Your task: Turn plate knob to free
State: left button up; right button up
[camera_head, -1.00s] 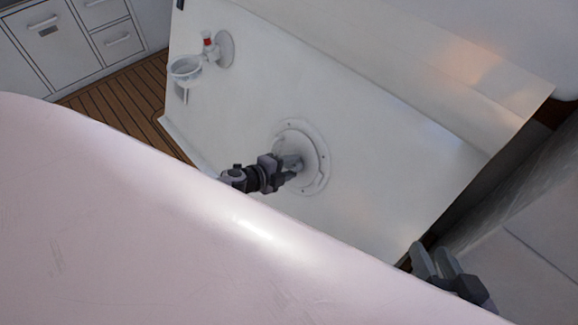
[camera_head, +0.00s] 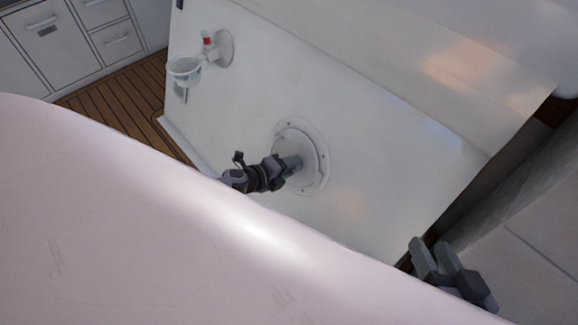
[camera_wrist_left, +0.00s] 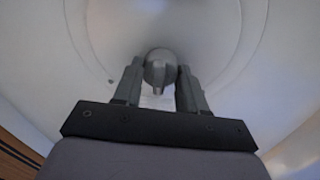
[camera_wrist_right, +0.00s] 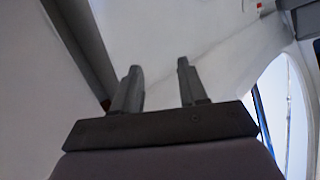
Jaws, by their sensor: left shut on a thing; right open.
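The round white plate (camera_head: 318,160) sits on the white hatch panel (camera_head: 400,150), with small screws around its rim. In the left wrist view the plate's knob (camera_wrist_left: 160,66) is a grey rounded piece at the plate's middle. My left gripper (camera_head: 294,163) is at the plate's centre and hides the knob in the head view. In the left wrist view its two fingers (camera_wrist_left: 159,88) stand on either side of the knob and are shut on it. My right gripper (camera_head: 437,258) is open and empty at the lower right, apart from the plate; its fingers also show in the right wrist view (camera_wrist_right: 158,88).
A wall-mounted cup holder (camera_head: 185,70) with a red-banded fitting (camera_head: 208,41) is at the panel's upper left. A large pale pink surface (camera_head: 150,220) fills the foreground. White drawers (camera_head: 75,35) and a wooden floor (camera_head: 120,105) lie at the left.

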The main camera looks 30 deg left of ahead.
pick_arm(q)
jog(key=o, duration=1.1)
jog(key=shift+c, duration=0.2)
jog(key=p+v, duration=0.3)
jog(key=v, duration=0.4)
pick_arm(e)
jog(key=shift+s+d+r+n+h, duration=0.15)
jog(key=shift+d+h, duration=0.1)
jog(key=shift+d, duration=0.2)
jog(key=shift+s+d+n+h, duration=0.1)
jog(key=shift+s+d+h, duration=0.15)
jog(key=shift+d, duration=0.2)
jog(key=shift+s+d+r+n+h, duration=0.1)
jog(key=shift+d+h, duration=0.2)
jog(key=shift+d, duration=0.15)
pick_arm(q)
jog(key=shift+s, duration=0.1)
